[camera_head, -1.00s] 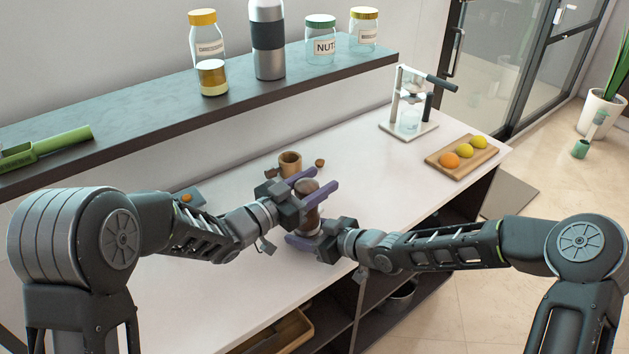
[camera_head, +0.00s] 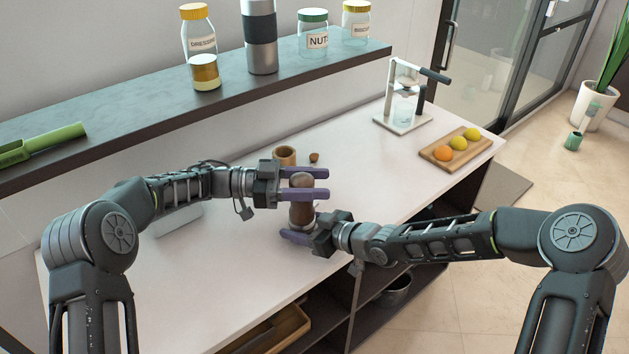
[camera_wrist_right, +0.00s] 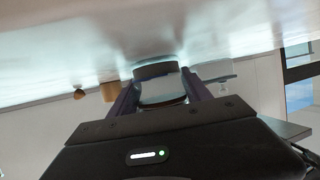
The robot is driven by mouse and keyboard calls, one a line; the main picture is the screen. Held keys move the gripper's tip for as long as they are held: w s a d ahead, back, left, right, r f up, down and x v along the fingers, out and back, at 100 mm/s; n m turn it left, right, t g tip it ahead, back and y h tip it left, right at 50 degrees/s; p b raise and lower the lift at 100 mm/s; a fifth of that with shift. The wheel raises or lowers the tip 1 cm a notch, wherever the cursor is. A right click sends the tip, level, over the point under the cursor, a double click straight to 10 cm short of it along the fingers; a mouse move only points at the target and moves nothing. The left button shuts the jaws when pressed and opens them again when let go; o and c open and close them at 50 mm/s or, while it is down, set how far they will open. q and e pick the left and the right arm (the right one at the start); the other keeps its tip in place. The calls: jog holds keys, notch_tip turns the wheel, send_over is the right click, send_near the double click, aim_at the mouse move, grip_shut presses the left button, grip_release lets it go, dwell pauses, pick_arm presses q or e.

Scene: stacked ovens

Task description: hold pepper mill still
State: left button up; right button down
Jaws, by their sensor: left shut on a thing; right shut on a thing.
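The brown pepper mill (camera_head: 301,214) stands upright on the white counter in the head view. My left gripper (camera_head: 305,184), the higher one, is shut on the mill's upper part, its purple fingers on either side of it. My right gripper (camera_head: 298,232) is shut on the mill's lower part near the counter; its far finger is mostly hidden behind the mill. In the right wrist view the base of the mill (camera_wrist_right: 160,85) sits between the dark purple fingers, with the picture upside down.
A wooden cup (camera_head: 285,156) and a small brown object (camera_head: 314,156) stand just behind the mill. A shelf (camera_head: 140,126) with jars runs above. The counter's front edge is close.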

pick_arm(q)
jog(key=shift+a+g, duration=0.1)
jog(key=shift+g, duration=0.2)
jog(key=o, duration=1.4)
jog(key=shift+c, duration=0.2)
jog(key=shift+a, duration=0.1)
jog(key=w+a, duration=0.1)
jog(key=a, duration=1.1)
jog(key=shift+r, duration=0.1)
